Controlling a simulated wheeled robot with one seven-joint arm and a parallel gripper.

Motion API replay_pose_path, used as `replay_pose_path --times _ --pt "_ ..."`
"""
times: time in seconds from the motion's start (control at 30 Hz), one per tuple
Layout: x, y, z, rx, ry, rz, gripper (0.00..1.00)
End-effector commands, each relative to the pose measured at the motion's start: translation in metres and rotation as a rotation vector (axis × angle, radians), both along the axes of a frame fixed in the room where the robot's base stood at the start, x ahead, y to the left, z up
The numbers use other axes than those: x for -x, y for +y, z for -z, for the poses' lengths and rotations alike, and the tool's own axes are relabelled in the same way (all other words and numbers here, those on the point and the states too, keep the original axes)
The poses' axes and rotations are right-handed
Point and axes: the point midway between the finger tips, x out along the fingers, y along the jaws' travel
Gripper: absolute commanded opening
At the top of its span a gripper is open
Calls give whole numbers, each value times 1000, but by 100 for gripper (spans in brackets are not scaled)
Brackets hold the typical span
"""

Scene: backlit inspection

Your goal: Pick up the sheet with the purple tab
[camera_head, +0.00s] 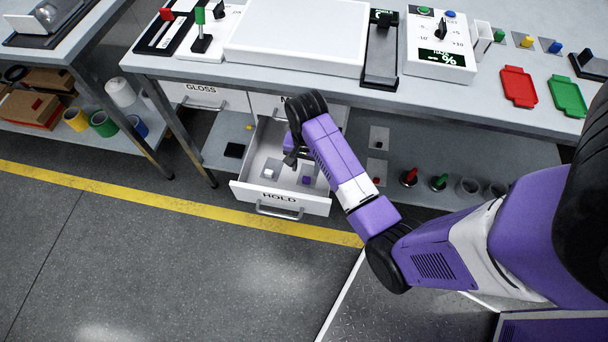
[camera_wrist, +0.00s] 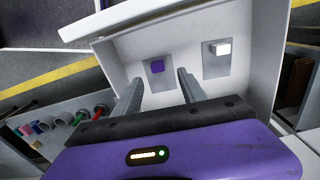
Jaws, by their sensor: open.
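The sheet with the purple tab (camera_wrist: 164,84) lies flat in the open drawer; its purple block (camera_wrist: 157,66) stands up from it. In the head view the purple tab (camera_head: 307,180) shows in the right part of the drawer. My gripper (camera_wrist: 157,88) is open and empty. In the wrist view its two fingers reach over the drawer floor, one on each side of the purple-tab sheet's near part, with the tab beyond and between them. In the head view my gripper (camera_head: 292,158) is over the drawer, partly hidden by my wrist. I cannot tell its exact height.
The drawer marked HOLD (camera_head: 281,198) has raised walls around my gripper. A sheet with a white tab (camera_wrist: 217,65) lies beside the purple one. The bench (camera_head: 470,112) overhangs the drawer. A shelf (camera_head: 450,160) with several small items is at the right.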

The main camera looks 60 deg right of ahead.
Motion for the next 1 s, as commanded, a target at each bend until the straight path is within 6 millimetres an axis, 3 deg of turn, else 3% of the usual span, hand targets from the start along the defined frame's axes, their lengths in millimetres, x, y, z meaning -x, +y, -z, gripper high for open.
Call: replay_pose_path --times 0.4,0.73,1.0 --pt "4 1 52 -1 0 -1 49" --pt "4 0 59 1 -1 -1 49" --pt "4 0 59 1 -1 -1 0"
